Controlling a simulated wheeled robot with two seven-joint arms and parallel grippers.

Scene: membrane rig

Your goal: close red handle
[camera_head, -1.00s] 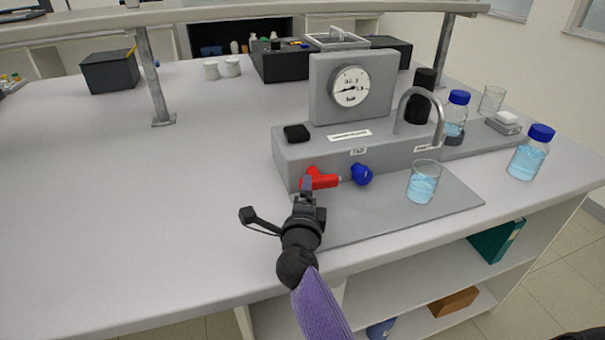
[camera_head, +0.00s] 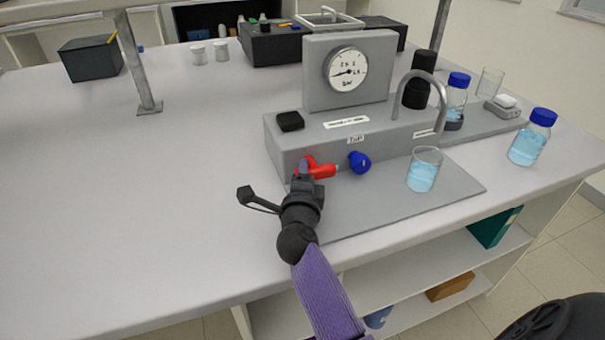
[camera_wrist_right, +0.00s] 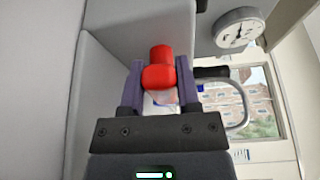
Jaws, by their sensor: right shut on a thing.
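The red handle (camera_head: 319,170) sits on the front face of the grey rig (camera_head: 290,150), left of a blue knob (camera_head: 359,162). My right gripper (camera_head: 304,172) is at the handle's left part and partly covers it in the head view. In the right wrist view the red handle (camera_wrist_right: 159,75) lies between the two purple fingers of my right gripper (camera_wrist_right: 160,88), which is shut on it. The handle's far side is hidden. My left gripper is not in view.
A beaker of blue liquid (camera_head: 423,170) stands on the grey base plate (camera_head: 455,193) under the curved spout (camera_head: 436,88). A pressure gauge (camera_head: 346,70) is above. A blue-capped bottle (camera_head: 532,137) stands at the right.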

